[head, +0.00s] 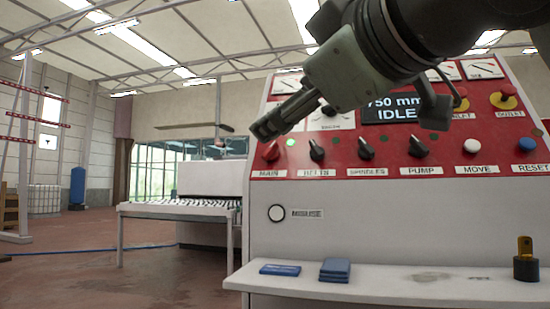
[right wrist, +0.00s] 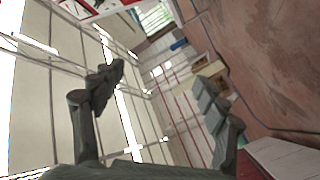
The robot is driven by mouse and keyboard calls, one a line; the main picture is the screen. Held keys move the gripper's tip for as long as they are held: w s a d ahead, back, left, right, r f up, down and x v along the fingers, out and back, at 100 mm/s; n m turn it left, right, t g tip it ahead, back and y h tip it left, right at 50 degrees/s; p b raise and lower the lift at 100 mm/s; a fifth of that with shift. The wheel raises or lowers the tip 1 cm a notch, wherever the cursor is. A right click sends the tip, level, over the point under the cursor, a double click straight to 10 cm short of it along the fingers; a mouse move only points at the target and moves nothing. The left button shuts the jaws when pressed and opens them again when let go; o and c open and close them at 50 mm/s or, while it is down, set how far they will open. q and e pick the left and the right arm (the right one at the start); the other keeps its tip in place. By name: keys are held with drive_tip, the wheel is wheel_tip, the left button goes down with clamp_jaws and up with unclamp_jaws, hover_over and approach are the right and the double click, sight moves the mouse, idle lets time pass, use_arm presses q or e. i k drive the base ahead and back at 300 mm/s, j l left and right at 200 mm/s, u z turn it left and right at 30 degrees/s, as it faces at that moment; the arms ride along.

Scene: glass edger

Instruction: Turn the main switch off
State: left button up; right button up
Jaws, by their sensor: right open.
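The main switch (head: 271,151) is a red knob above the MAIN label at the left end of the panel's switch row. A green lamp (head: 291,142) glows beside it. My right gripper (head: 263,128) comes in from the upper right in the head view, its fingertips just above the main switch in the picture. I cannot tell how far it is from the panel. In the right wrist view the right gripper (right wrist: 162,80) is open, with nothing between its fingers. The switch cannot be made out there. My left gripper is not in view.
Black knobs for belts (head: 317,150), spindles (head: 361,149) and pump (head: 418,146) stand to the right of the main switch. A white shelf (head: 400,287) with blue pads (head: 335,270) juts out below the panel. A roller table (head: 165,211) stands at left; floor beyond is open.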

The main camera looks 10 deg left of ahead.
sight(270, 154)
drive_tip(key=i+j, duration=0.1)
drive_tip(key=i, duration=0.3)
drive_tip(key=i+j, duration=0.15)
drive_tip(key=i, duration=0.25)
drive_tip(key=i+j, duration=0.1)
drive_tip(key=i, duration=0.35)
